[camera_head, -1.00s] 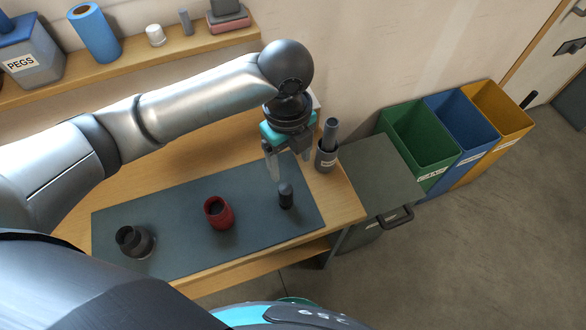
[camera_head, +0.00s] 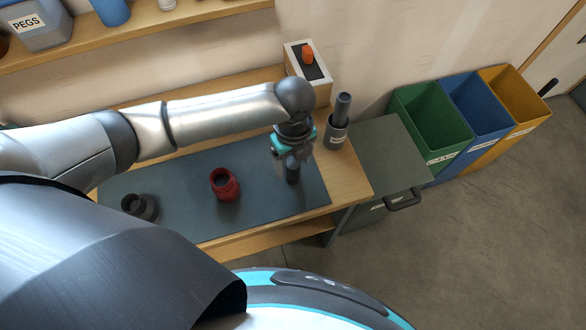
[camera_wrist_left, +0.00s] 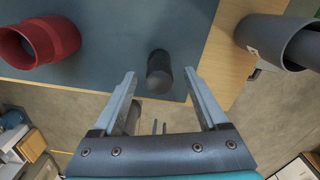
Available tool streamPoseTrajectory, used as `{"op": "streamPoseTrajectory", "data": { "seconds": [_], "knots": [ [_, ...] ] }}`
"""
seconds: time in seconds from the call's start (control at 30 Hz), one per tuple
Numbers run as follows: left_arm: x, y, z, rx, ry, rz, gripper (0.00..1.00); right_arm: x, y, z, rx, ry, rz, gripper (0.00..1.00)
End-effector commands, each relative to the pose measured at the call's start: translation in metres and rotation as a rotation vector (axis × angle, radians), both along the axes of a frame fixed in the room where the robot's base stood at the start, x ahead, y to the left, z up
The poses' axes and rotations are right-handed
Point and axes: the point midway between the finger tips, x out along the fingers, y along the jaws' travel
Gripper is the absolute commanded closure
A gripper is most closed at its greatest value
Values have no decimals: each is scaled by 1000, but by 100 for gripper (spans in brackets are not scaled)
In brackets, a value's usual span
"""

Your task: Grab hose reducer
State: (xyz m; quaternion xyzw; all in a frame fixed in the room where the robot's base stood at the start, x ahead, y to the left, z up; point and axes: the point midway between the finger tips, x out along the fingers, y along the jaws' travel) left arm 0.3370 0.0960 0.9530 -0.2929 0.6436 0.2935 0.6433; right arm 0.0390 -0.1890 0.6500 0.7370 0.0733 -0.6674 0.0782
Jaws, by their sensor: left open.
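A small dark cylindrical piece with a rounded end (camera_head: 293,174) stands near the right end of the mat (camera_head: 258,198). My left gripper (camera_head: 287,170) is over it, open. In the left wrist view the dark piece (camera_wrist_left: 160,66) appears between the fingertips of the gripper (camera_wrist_left: 160,75), with gaps on both sides. A red ring-like fitting (camera_head: 224,184) stands mid-mat, and a wider black stepped fitting (camera_head: 139,207) is at the mat's left end. I cannot tell for sure which piece is the hose reducer. My right gripper is not in view.
A dark cup holding a grey tube (camera_head: 336,133) stands right of the mat. Behind is a box with an orange knob (camera_head: 308,58). A grey cabinet (camera_head: 385,155) and green, blue and yellow bins stand right of the bench. A shelf runs along the wall.

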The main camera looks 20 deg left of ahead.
Motion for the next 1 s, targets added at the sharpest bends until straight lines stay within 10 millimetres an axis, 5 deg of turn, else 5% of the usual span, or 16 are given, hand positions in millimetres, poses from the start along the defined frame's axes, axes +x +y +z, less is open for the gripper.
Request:
{"op": "streamPoseTrajectory", "data": {
  "seconds": [0.17, 0.43, 1.0],
  "knots": [
    [-1, 1, -23, 1, 0, 1, 24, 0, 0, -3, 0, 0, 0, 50],
    [0, 1, -26, 0, -1, 0, 24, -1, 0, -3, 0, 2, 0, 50],
    [0, 1, -25, 0, -1, 1, 87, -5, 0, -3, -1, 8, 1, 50]
  ]
}}
